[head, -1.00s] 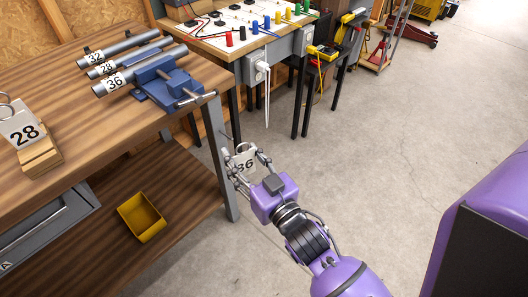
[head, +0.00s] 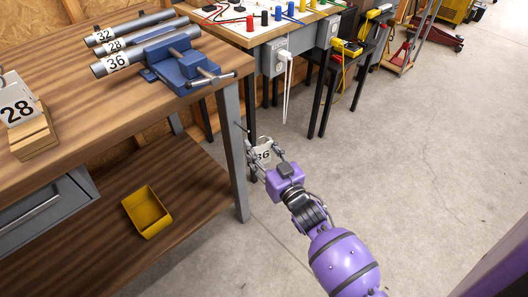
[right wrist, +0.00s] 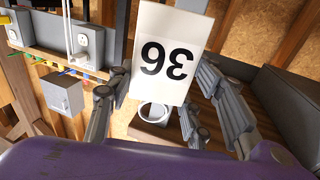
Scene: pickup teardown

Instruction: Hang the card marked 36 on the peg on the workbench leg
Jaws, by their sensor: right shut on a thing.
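The white card marked 36 (head: 263,154) is held by my right gripper (head: 268,166), in front of and to the right of the workbench leg (head: 233,150). In the right wrist view the card (right wrist: 172,50) appears upside down between the spread finger links, with a pale ring shape (right wrist: 153,112) below its edge. The exact grip point is unclear. A thin dark peg (head: 240,126) juts from the upper leg. The card appears a little below and right of it, apart from it as far as I can tell. My left gripper is not in view.
The workbench top (head: 95,115) bears a blue vise (head: 180,60), tubes marked 32, 28 and 36, and a card marked 28 (head: 17,103) on a wooden block. A yellow bin (head: 147,212) sits on the lower shelf. Open floor lies to the right.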

